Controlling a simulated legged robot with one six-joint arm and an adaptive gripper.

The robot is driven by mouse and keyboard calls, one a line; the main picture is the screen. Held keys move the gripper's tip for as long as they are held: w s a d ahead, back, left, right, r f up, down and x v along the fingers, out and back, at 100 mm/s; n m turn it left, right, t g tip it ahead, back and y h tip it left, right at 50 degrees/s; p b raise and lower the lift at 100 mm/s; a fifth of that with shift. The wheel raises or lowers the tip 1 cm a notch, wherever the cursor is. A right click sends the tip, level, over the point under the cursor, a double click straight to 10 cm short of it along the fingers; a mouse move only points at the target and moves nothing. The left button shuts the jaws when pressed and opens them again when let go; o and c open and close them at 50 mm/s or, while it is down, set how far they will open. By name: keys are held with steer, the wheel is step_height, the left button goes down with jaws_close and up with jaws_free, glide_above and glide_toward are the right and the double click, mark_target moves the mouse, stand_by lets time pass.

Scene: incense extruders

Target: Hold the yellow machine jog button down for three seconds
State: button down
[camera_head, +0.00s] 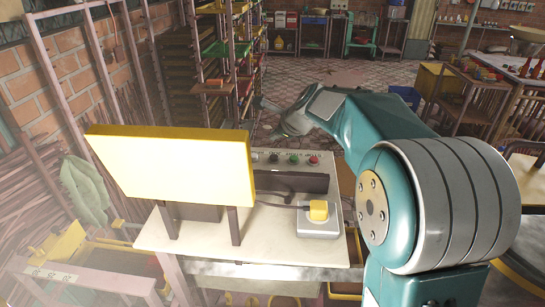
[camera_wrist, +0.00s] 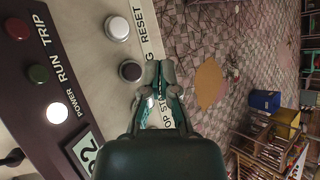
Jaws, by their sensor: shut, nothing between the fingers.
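The machine with the large yellow panel (camera_head: 170,165) stands at the left of the head view. A row of buttons lies behind that panel. In the wrist view, a black button (camera_wrist: 130,71) sits beside a label ending in G, partly hidden; the same black button shows in the head view (camera_head: 273,157). My gripper (camera_wrist: 160,68) is shut and empty, its fingertips just right of the black button in the wrist view. In the head view my gripper (camera_head: 279,132) hangs beyond and above the button row. I cannot tell whether it touches the panel.
A grey RESET button (camera_wrist: 118,28) sits next to the black one. A white POWER lamp (camera_wrist: 57,113) is lit; the RUN and TRIP lamps look dark. A yellow button on a grey box (camera_head: 330,227) stands on the machine's pale top. A rack (camera_head: 232,50) rises behind.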

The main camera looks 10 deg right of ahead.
mark_target(275, 157)
steer(key=f, duration=0.3)
steer(key=shift+d+f, duration=0.1)
steer(key=shift+d, duration=0.2)
steer(key=shift+a+f, duration=0.1)
steer(key=shift+f, duration=0.15)
steer(key=shift+a+f, duration=0.15)
steer(key=shift+a, duration=0.2)
steer(key=shift+d, duration=0.3)
steer(key=shift+a, duration=0.15)
steer(key=shift+f, duration=0.15)
steer(key=shift+f, duration=0.2)
